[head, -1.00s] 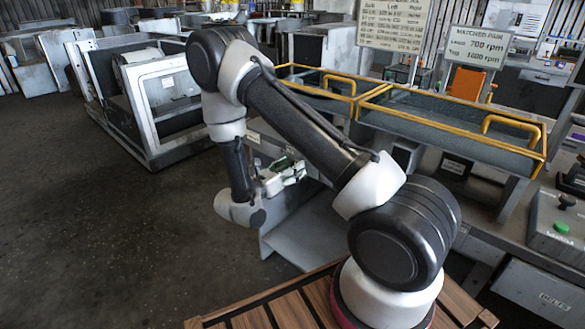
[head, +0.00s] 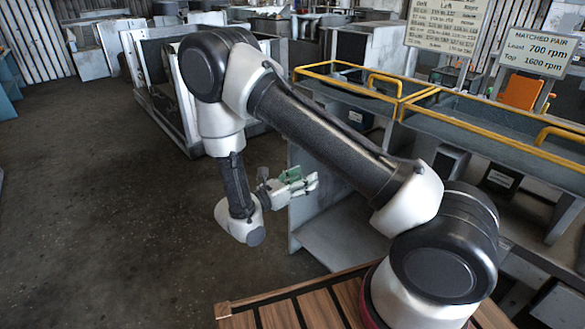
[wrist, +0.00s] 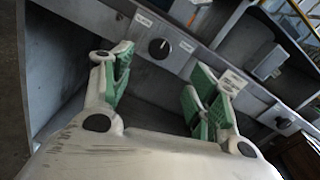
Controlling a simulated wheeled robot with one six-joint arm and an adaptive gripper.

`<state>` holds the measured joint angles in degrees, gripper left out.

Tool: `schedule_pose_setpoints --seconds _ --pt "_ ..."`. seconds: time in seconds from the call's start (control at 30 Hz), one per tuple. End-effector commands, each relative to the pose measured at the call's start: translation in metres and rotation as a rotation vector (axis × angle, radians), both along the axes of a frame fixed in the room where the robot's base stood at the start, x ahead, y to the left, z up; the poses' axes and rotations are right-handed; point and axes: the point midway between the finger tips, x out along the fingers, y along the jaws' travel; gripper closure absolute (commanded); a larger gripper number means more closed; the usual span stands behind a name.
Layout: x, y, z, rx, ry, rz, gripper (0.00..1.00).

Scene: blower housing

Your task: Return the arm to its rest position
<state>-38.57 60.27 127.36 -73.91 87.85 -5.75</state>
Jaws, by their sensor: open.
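My gripper (head: 298,181) is at the end of my bent arm, in the middle of the head view, in front of the grey bench. It points to the right. In the wrist view my gripper (wrist: 158,88) has its two green-padded fingers spread wide apart, with nothing between them. Beyond the fingers is a grey panel (wrist: 150,85) with a black round knob (wrist: 159,48) and small white labels. The gripper looks apart from the panel.
Trays with yellow rails (head: 480,125) top the bench on the right. A sign (head: 537,52) reads "MATCHED PAIR". A grey open-framed machine (head: 160,90) stands behind my arm. The floor (head: 90,220) at the left is clear.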

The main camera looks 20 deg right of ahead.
Motion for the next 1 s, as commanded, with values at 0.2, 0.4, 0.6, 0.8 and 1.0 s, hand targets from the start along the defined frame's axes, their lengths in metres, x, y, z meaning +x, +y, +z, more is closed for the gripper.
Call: schedule_pose_setpoints --seconds 0.2,0.4,0.6,0.8,1.0 --pt "-0.008 -0.006 -0.009 0.040 -0.001 -0.041 0.41" --pt "-0.068 -0.038 -0.011 0.152 -0.026 -0.299 0.41" --pt "-0.111 -0.055 0.029 0.361 -0.171 -0.591 0.41" --pt "-0.147 -0.062 0.076 0.631 -0.371 -0.891 0.41" --pt "-0.176 -0.063 0.123 0.936 -0.600 -1.168 0.41"
